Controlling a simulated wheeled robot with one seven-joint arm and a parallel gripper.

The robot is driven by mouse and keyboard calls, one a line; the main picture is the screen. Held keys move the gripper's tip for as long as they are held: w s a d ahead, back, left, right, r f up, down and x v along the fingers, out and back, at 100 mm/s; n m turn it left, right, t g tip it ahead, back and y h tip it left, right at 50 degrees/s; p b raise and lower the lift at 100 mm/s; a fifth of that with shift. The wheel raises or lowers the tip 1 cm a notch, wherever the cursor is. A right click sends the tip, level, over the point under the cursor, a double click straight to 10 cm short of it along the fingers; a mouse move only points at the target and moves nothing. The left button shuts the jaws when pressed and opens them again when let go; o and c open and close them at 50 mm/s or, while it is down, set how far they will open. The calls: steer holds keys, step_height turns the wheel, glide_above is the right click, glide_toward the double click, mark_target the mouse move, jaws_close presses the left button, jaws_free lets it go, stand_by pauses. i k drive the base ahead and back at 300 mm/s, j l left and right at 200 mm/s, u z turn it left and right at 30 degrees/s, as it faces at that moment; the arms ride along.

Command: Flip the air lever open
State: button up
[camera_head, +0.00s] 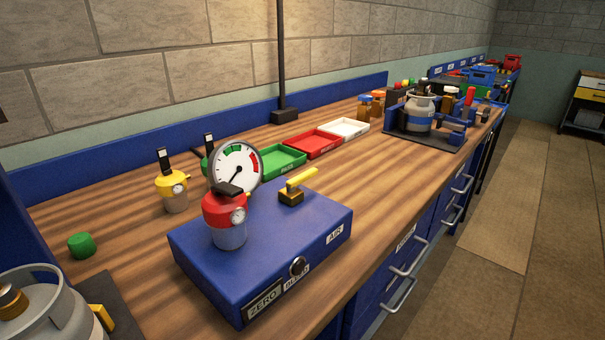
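The air lever (300,179) is a yellow handle on a small brass-coloured block. It stands on top of a blue box (292,225), towards the box's back right. The handle rises a little towards the right. The box's front carries the labels ZERO, BLEED and AIR, with the AIR label (335,234) at the right end and a dark round knob (298,266) near the middle. My gripper is not in view.
Green (282,160), red (316,143) and white (349,128) trays lie behind the box. A yellow-topped device (172,188) and a green cap (81,245) are at left. A grey cylinder (45,310) stands front left. The bench (385,165) right of the lever is clear.

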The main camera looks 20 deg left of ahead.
mark_target(290, 184)
steer(key=i+l+u, duration=0.1)
steer(key=i+u, duration=0.15)
steer(key=i, duration=0.2)
steer(key=i+l+u, duration=0.25)
steer(key=i, duration=0.2)
steer(key=i+j, duration=0.05)
